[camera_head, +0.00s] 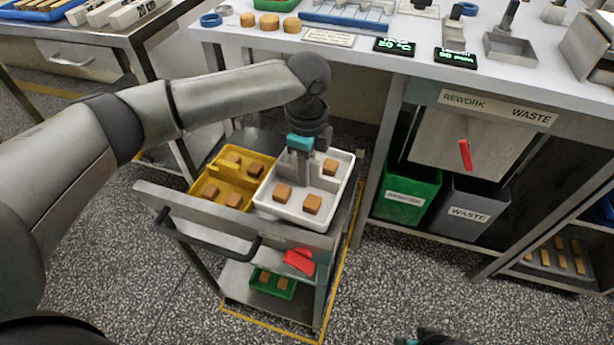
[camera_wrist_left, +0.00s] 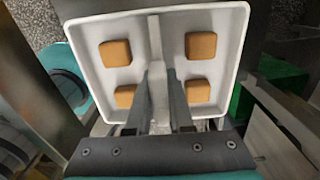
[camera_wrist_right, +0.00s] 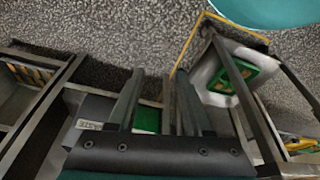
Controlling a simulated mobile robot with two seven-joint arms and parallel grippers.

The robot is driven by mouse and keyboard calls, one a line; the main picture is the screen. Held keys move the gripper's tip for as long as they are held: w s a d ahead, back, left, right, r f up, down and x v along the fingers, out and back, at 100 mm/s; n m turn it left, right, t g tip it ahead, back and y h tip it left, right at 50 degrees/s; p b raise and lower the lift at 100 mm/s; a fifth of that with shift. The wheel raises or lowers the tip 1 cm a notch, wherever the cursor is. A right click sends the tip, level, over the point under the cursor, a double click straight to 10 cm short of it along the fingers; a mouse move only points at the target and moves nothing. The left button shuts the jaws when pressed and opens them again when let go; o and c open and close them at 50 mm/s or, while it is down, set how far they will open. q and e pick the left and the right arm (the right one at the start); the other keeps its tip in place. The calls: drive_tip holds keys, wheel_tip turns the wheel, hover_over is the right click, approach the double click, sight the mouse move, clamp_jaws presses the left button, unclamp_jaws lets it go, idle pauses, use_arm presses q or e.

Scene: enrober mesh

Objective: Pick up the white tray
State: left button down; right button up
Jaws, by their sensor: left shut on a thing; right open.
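The white tray (camera_head: 328,186) is square with raised walls, a central upright ridge and several brown square pieces in it. It is at the right of the cart top; I cannot tell whether its base touches the cart. My left gripper (camera_head: 300,165) comes down over its middle and is shut on the ridge. The left wrist view shows the fingers (camera_wrist_left: 165,80) around the ridge, with the tray (camera_wrist_left: 220,75) spread beyond them. My right gripper (camera_wrist_right: 160,75) is open and empty, away from the tray, over the floor area.
A yellow tray (camera_head: 222,190) with brown pieces stands just left of the white tray. The steel cart has a black handle (camera_head: 205,238) and a lower shelf with a green tray (camera_head: 273,291). A workbench (camera_head: 480,80) with green (camera_head: 408,195) and grey (camera_head: 462,212) bins stands to the right.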

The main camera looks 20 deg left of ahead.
use_arm(q)
wheel_tip(320, 180, up, 11)
drive_tip(key=p, duration=0.4)
drive_tip(key=shift+f, duration=0.15)
drive_tip(key=shift+r+p, duration=0.4)
drive_tip(key=shift+r, duration=0.5)
use_arm(e)
drive_tip(key=s+d+f, duration=0.1)
drive_tip(key=s+f, duration=0.1)
drive_tip(key=f, duration=0.3)
drive_tip(key=s+d+f+g, duration=0.1)
drive_tip(key=s+d+f, duration=0.1)
drive_tip(key=s+f, duration=0.1)
drive_tip(key=shift+s+f+h, duration=0.25)
drive_tip(key=shift+f+h, duration=0.05)
drive_tip(key=shift+f, duration=0.55)
